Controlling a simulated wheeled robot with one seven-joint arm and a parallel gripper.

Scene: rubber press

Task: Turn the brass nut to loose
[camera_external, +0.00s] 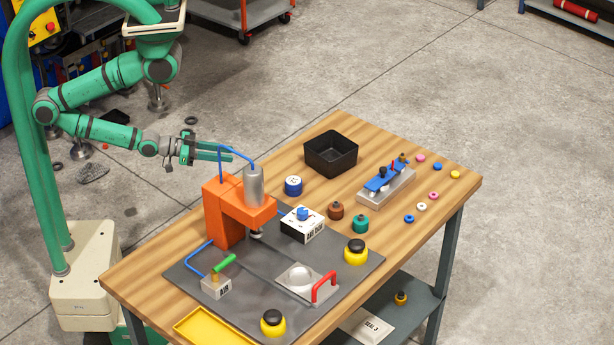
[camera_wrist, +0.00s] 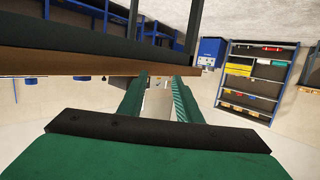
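A small brass-coloured piece (camera_external: 403,158) stands at the far end of the grey fixture (camera_external: 378,197) with a blue clamp bar (camera_external: 382,180), at the table's right side. Another brass-coloured piece (camera_external: 214,275) is on the small grey block with the green handle at the front left. Both are too small to tell which is the nut.
The orange press (camera_external: 222,215), with blue hoses, stands on a dark plate. A black bin (camera_external: 330,153) is behind it. A white dial box (camera_external: 302,224), yellow-black knobs (camera_external: 355,252), and small coloured rings lie around. The wooden table (camera_external: 150,275) is bare at its left.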

